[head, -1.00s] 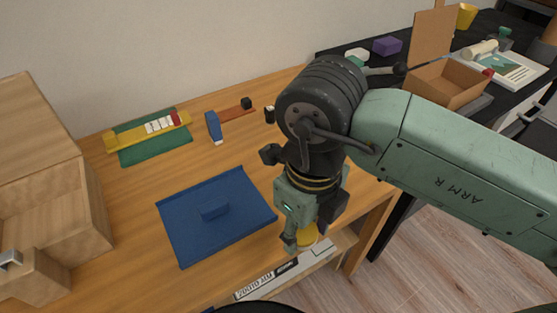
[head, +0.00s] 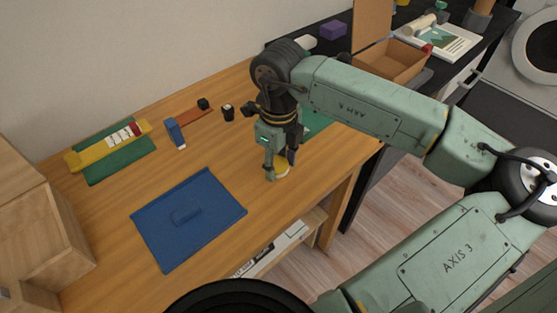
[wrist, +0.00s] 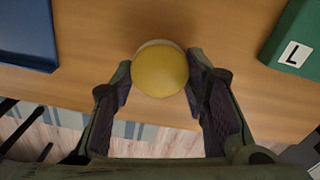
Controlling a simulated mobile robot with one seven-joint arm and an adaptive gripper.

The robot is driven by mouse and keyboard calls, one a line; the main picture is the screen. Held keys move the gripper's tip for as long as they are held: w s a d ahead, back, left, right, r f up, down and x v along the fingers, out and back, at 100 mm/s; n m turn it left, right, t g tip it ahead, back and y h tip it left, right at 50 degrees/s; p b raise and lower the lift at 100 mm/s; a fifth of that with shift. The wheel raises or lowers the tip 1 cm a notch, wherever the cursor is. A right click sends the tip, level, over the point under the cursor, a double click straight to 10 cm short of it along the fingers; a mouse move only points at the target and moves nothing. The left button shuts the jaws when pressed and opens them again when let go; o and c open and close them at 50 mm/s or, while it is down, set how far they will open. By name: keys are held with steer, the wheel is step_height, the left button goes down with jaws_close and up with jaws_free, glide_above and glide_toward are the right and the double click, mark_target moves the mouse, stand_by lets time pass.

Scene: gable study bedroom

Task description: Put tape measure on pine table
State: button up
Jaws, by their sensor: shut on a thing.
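My gripper (head: 279,174) is shut on a yellow round thing with a pale underside (head: 282,169), which looks like the tape measure. In the wrist view the yellow tape measure (wrist: 160,71) sits between the two fingertips (wrist: 159,80), which touch its sides. The pine table (head: 125,200) is the long wooden table along the wall. The gripper is at its front edge, right of the blue mat. From these views I cannot tell whether the tape measure touches the tabletop.
A blue mat (head: 219,222) with a raised blue block lies left of the gripper. A green item (head: 315,124) lies to the right, partly behind my arm. Wooden boxes (head: 40,235) stand at the left. Bare tabletop lies between mat and gripper. A lower shelf (head: 310,222) shows below.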

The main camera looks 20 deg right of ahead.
mark_target(278, 164)
steer(key=shift+f, duration=0.55)
steer(key=shift+f+b, duration=0.2)
steer(key=shift+b, duration=0.1)
steer(key=o, duration=1.1)
steer(key=shift+r, duration=0.1)
step_height(278, 164, up, 12)
steer(key=shift+r+b, duration=0.15)
steer(key=shift+b, duration=0.75)
